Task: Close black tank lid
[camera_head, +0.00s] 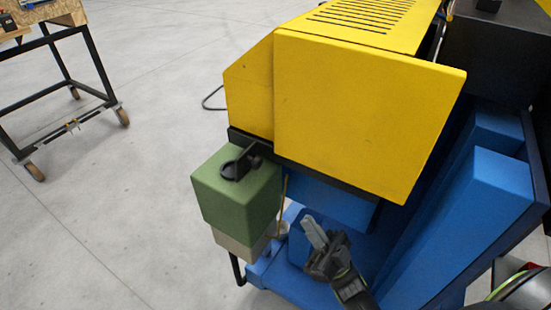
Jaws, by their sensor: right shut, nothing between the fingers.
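A green tank (240,205) stands at the lower left end of the yellow machine. On its top are a dark round opening or ring (232,170) and a black lid part (254,154) that appears raised at the ring's right side. How far the lid is tilted is too small to tell. My right gripper (313,232) is to the right of and below the tank, over the blue base. Its grey fingers are together and empty, apart from the lid. My left gripper is not in view.
A yellow machine housing (365,110) overhangs close behind and right of the tank. Blue machine panels (480,205) rise on the right. A wheeled cart (65,90) stands at the far left. The grey floor left of the tank is clear.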

